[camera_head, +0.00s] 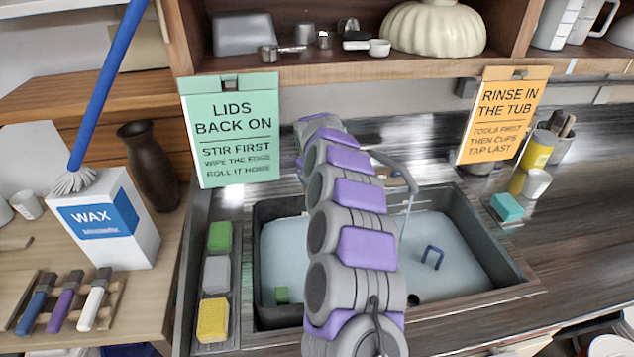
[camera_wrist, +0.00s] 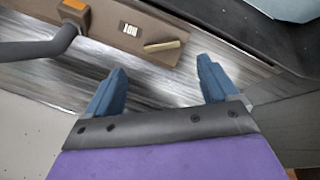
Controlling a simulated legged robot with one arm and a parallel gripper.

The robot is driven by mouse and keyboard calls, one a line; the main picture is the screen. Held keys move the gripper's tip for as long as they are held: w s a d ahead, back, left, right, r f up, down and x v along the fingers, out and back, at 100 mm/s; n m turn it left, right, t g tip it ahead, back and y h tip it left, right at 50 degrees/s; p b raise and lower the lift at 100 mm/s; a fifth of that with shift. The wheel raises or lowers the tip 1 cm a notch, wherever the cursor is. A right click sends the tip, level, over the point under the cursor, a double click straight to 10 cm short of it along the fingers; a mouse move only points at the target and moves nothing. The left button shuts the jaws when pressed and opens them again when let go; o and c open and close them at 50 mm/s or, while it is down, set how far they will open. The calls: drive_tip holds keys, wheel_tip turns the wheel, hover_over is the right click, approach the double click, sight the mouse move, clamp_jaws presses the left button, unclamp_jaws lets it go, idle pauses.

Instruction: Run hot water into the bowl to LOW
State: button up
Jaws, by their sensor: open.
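My gripper (camera_wrist: 161,68) shows in the wrist view with its two blue fingers spread apart and nothing between them. A short tan lever (camera_wrist: 162,46) lies beside the label, apart from the fingers. A grey spout (camera_wrist: 40,48) reaches left from the base. In the head view the curved spout (camera_head: 408,205) hangs over the dark sink bowl (camera_head: 270,212), which shows pale blue inside. My arm hides the sink's middle, and my gripper's fingers cannot be made out there.
A green sponge (camera_head: 219,237), a grey one and a yellow one (camera_head: 212,320) lie left of the sink. Hanging signs (camera_head: 234,130) (camera_head: 503,115) flank the tap area. The counter (camera_head: 590,200) at right is largely clear.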

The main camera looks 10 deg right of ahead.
drive_tip(key=x, duration=0.3)
drive_tip(key=b+x, duration=0.1)
drive_tip(key=x, duration=0.2)
drive_tip(key=shift+d+f, duration=0.2)
drive_tip(key=shift+d, duration=0.05)
drive_tip(key=shift+w+d+f, duration=0.2)
drive_tip(key=shift+w+f, duration=0.05)
drive_tip(key=shift+f, duration=0.15)
drive_tip(key=shift+w+a+f, duration=0.1)
drive_tip(key=shift+a, duration=1)
drive_tip(key=shift+d, duration=0.85)
drive_tip(key=c, duration=0.5)
drive_tip(key=shift+a, duration=0.45)
drive_tip(key=c, duration=0.6)
drive_tip(key=shift+o, duration=0.2)
drive_tip(key=shift+d, duration=0.1)
